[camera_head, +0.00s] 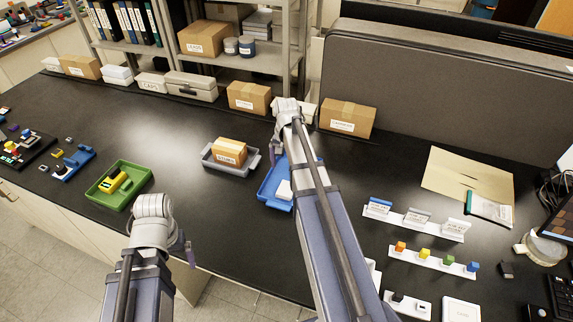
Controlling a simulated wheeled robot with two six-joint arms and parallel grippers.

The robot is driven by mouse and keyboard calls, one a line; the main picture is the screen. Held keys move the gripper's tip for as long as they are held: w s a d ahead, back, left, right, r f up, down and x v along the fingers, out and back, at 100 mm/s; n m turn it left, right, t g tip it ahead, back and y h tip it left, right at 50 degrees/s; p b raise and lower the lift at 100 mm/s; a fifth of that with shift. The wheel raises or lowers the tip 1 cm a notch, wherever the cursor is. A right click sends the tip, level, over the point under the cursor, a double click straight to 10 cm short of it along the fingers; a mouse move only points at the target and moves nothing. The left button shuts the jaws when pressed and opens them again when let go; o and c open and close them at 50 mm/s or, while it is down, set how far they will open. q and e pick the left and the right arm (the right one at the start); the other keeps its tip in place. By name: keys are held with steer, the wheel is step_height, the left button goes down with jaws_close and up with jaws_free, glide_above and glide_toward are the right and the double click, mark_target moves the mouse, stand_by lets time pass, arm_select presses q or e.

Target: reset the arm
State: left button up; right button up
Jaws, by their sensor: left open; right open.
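My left gripper (152,206) is at the end of the arm at the lower left, by the bench's front edge and just right of the green tray. My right gripper (287,106) is at the far end of the longer arm, reaching over the bench toward the shelf's foot, between two cardboard boxes. Both are seen from behind and above, and their fingertips are hard to make out. Nothing is seen held in either one. The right arm hides part of the blue tray (266,190) beneath it.
A green tray (98,196) holds a yellow tool (111,181). A grey tray (209,161) holds a small box (229,151). Cardboard boxes (249,97) (347,118) line the back by a grey panel (420,90). White racks (433,260) stand at right. Bare black bench lies between the trays.

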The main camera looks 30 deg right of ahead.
mark_target(286, 189)
arm_select(q)
steer(key=shift+r, duration=0.45)
arm_select(e)
steer(key=shift+r, duration=0.4)
arm_select(q)
steer(key=shift+f, duration=0.2)
arm_select(e)
steer(key=shift+f, duration=0.15)
step_height(286, 189, down, 12)
steer(key=b, duration=1.2)
arm_select(q)
step_height(286, 189, down, 12)
steer(key=shift+r, duration=0.2)
